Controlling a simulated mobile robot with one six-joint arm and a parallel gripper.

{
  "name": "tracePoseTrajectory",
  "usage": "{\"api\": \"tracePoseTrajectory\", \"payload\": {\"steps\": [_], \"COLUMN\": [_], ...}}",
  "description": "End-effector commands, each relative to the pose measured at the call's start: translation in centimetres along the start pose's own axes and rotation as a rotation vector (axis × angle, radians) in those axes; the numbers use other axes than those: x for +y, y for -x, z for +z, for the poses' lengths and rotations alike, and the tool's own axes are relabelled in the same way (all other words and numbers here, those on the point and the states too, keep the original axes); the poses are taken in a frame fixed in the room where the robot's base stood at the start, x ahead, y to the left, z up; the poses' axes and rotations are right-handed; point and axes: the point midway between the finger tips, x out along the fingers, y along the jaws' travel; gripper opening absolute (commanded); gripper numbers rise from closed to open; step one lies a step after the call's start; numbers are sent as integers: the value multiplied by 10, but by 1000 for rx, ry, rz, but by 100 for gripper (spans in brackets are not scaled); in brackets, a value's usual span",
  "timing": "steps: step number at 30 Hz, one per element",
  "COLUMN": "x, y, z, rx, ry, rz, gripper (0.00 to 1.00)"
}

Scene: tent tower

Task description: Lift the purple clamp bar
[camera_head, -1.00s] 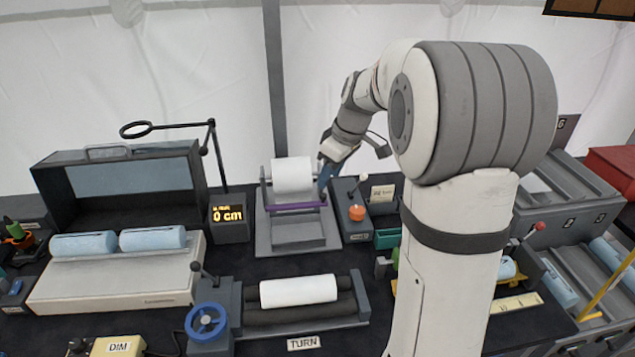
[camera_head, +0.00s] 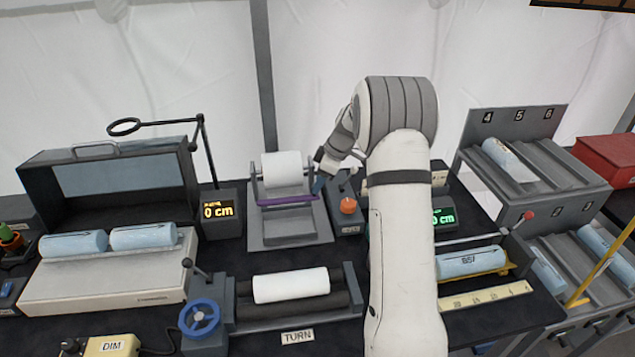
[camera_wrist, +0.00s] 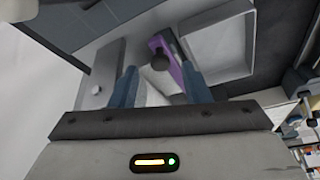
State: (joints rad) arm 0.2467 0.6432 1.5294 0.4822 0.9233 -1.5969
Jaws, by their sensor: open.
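The purple clamp bar (camera_head: 287,200) lies level across the front of the grey roll stand (camera_head: 290,232), just below a white roll (camera_head: 282,169). In the wrist view the purple bar (camera_wrist: 169,60) shows end-on with a dark round knob, between and beyond the two blue-grey fingers. My gripper (camera_head: 319,183) is at the right end of the bar, partly hidden by my arm. In the wrist view my gripper (camera_wrist: 160,85) has its fingers spread, with nothing held. I cannot tell whether a finger touches the bar.
A box with an orange knob (camera_head: 348,206) stands just right of the stand. A display reading 0 cm (camera_head: 217,211) is to its left. A roller unit with a white roll (camera_head: 291,285) and blue handwheel (camera_head: 202,318) is in front.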

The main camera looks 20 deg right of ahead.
Motion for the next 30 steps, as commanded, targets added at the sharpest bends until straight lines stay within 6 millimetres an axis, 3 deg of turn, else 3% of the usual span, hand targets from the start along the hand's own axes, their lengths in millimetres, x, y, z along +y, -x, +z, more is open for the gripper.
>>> {"api": "tracePoseTrajectory", "payload": {"steps": [6,14,30], "x": [0,0,0], "y": [-18,-20,-19], "z": [0,0,0], "rx": [0,0,0], "ry": [1,1,0], "rz": [0,2,1], "gripper": [43,43,0]}}
